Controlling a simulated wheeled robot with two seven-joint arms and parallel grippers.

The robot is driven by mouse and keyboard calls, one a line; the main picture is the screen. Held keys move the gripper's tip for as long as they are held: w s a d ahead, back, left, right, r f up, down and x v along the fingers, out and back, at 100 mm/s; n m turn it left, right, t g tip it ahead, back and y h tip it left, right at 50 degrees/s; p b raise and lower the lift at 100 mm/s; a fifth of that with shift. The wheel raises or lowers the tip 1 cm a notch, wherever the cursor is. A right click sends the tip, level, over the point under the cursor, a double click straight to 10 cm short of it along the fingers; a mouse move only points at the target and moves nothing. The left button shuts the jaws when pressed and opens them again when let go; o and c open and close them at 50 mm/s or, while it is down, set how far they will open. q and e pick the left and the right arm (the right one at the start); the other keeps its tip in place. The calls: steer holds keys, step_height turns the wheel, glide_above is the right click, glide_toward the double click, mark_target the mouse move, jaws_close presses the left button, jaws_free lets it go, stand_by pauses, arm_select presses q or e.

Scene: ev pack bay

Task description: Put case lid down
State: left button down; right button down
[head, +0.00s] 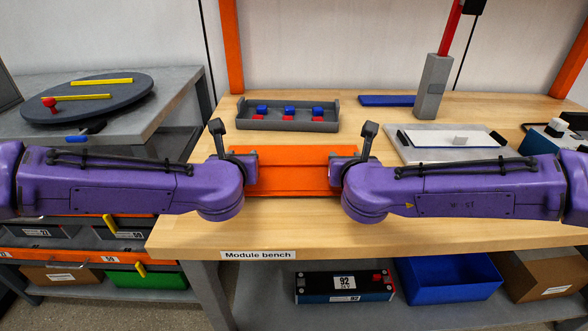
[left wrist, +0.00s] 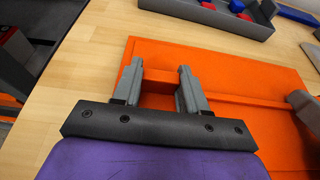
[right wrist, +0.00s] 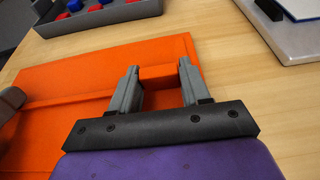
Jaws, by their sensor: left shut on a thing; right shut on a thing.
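The orange case lid (head: 292,178) lies flat at the front middle of the wooden bench, between my two arms. It also shows in the left wrist view (left wrist: 235,70) and in the right wrist view (right wrist: 75,75). My left gripper (left wrist: 158,78) is shut on an orange raised part at the lid's left side. My right gripper (right wrist: 158,75) is shut on a matching raised part at the lid's right side. In the head view my arms hide the lid's ends. I cannot tell whether the lid touches the bench or is slightly above it.
A grey tray (head: 288,122) with red and blue pieces stands behind the lid. A grey plate with a white panel (head: 450,138) lies to the right, near a grey post (head: 432,88). A dark round turntable (head: 88,97) sits on the left bench. Bare wood (head: 330,235) lies in front.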

arm_select(q)
steer(key=c, duration=1)
jaws_free()
steer(key=shift+a+f, duration=0.15)
steer(key=shift+f, duration=0.4)
arm_select(e)
steer(key=c, duration=0.9)
jaws_free()
steer(key=shift+d+f, duration=0.1)
steer(key=shift+f, duration=0.45)
steer(key=shift+c, duration=0.2)
arm_select(q)
steer(key=o, duration=0.4)
steer(key=shift+r, duration=0.2)
arm_select(e)
steer(key=o, duration=0.4)
steer(key=shift+r, duration=0.2)
arm_select(q)
steer(key=shift+s+r, duration=0.1)
steer(key=shift+s, duration=0.1)
steer(key=v, duration=1.1)
steer(key=shift+s+r, duration=0.1)
steer(key=shift+s, duration=0.2)
arm_select(e)
steer(key=shift+s+r, duration=0.15)
steer(key=shift+s, duration=0.1)
steer(key=v, duration=1.1)
steer(key=shift+s, duration=0.3)
